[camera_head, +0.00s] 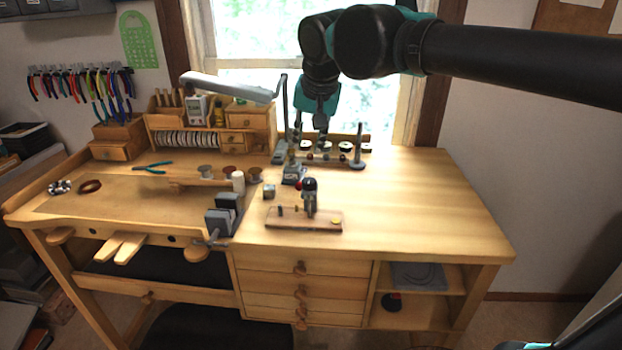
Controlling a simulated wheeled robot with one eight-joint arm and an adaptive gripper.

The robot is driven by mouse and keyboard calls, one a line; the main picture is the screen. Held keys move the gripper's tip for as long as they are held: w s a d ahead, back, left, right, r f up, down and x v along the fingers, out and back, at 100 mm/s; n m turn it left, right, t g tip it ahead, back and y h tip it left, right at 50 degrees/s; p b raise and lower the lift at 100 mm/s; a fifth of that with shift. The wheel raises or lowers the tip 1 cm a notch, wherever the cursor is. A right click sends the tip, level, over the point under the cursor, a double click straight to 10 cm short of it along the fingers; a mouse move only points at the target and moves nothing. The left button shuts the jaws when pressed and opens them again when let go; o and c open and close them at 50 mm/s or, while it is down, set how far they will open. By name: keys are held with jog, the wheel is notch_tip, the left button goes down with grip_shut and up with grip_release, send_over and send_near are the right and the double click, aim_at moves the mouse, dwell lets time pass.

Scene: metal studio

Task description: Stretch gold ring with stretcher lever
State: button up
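My gripper (312,137) hangs down in front of the window, above the back of the bench. Its two dark fingertips look apart, with nothing visible between them. A grey upright metal tool (290,172), which looks like the stretcher, stands below and slightly left of it. A red knob (298,185), perhaps its lever end, shows at its front. A small yellow-gold round thing (336,221), possibly the gold ring, lies on the right end of a small wooden board (290,224). My gripper is well behind and above it, not touching.
A dark upright device (310,193) stands on the board. A grey vise (224,214) sits at the bench's step. A rack of dark tools (340,158) and a post (358,145) stand at the back. The bench's right side (430,195) is clear.

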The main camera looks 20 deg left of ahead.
aim_at(302, 178)
jog(key=x, duration=1.6)
grip_shut()
